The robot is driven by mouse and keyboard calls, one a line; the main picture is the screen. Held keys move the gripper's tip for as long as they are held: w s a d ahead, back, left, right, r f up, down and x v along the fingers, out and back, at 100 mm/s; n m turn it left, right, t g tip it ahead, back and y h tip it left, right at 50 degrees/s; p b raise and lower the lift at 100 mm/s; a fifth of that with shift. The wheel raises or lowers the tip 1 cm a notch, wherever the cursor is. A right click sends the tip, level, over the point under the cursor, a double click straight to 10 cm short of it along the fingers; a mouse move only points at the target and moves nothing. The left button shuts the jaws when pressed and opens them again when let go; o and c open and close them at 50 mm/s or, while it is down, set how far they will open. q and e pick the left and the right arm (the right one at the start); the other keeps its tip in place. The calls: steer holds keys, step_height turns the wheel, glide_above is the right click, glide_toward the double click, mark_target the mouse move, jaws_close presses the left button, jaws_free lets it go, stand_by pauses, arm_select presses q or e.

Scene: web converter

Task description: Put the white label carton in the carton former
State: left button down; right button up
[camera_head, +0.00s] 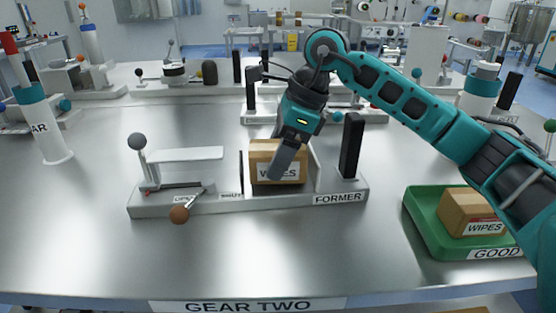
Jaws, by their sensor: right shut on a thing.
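A brown carton with a white WIPES label (262,160) stands upright in the carton former (345,187), between a thin dark plate on its left and a light plate on its right. My right gripper (287,163) reaches down from above and is shut on this carton; its finger covers part of the front and the label. Whether the carton rests fully on the former's base is hard to tell. My left gripper is out of view.
A green tray marked GOOD (422,222) at the right holds another WIPES carton (468,211). The front metal table is clear.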

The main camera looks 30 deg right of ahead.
steer(key=shift+f, duration=0.65)
steer(key=shift+f, duration=0.15)
steer(key=o, duration=1.1)
steer(key=shift+d+r, duration=0.1)
steer(key=shift+r, duration=0.3)
steer(key=p+v, duration=0.1)
steer(key=v, duration=0.9)
steer(key=shift+r+p, duration=0.3)
steer(key=shift+s+d+r, duration=0.15)
steer(key=shift+d+r, duration=0.05)
steer(key=shift+r, duration=0.2)
